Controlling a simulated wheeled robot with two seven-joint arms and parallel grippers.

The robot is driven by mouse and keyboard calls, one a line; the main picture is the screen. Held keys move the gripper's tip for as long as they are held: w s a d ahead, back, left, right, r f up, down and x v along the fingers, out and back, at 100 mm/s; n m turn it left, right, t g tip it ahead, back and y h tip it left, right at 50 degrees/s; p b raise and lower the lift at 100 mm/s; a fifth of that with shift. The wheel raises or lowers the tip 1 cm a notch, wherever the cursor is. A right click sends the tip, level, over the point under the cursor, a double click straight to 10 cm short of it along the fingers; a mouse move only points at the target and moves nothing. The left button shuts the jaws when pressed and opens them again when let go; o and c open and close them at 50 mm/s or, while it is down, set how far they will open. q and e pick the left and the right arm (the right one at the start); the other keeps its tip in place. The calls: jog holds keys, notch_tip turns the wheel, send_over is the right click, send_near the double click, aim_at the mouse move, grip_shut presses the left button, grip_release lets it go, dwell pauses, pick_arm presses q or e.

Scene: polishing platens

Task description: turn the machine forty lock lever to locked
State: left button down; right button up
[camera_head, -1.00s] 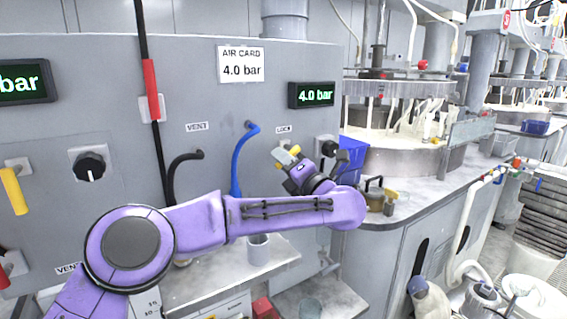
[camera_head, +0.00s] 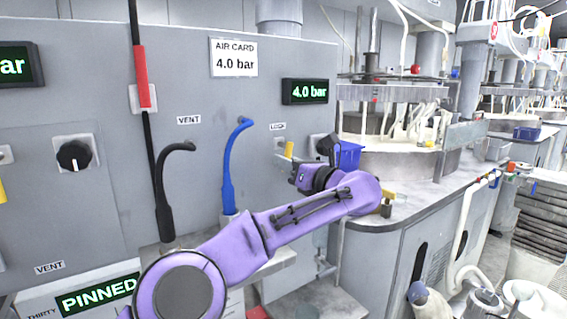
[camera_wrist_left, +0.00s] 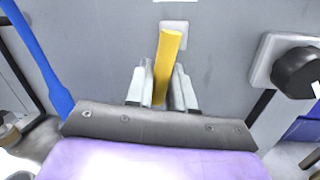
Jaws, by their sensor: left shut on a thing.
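The yellow lock lever (camera_head: 289,149) is on the grey wall panel, below a small label that appears to read LOCK (camera_head: 278,126). In the left wrist view the lever (camera_wrist_left: 169,50) stands close to upright, its top tilted slightly right, in front of a pale mounting plate (camera_wrist_left: 181,32). My left gripper (camera_head: 292,162) is shut on the lever. Its two fingers (camera_wrist_left: 156,92) sit on either side of the lever's lower part. In the head view my gripper and wrist hide much of the lever. My right gripper is out of view.
A blue hose (camera_head: 230,170) and a black hose (camera_head: 165,190) stand left of the lever. A black knob (camera_wrist_left: 298,72) is close on its right. A blue bin (camera_head: 348,157) and the polishing machine (camera_head: 390,93) are further right.

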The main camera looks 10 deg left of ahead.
pick_arm(q)
jog(key=shift+w+d+n+p, duration=0.15)
jog(key=shift+n+p, duration=0.15)
jog(key=shift+n, duration=0.3)
jog(key=shift+w+d+n+p, duration=0.1)
jog(key=shift+n+p, duration=0.15)
jog(key=shift+n, duration=0.35)
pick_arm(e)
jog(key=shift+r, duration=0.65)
pick_arm(q)
jog(key=shift+g, duration=0.4)
jog(key=c, duration=1.1)
grip_release()
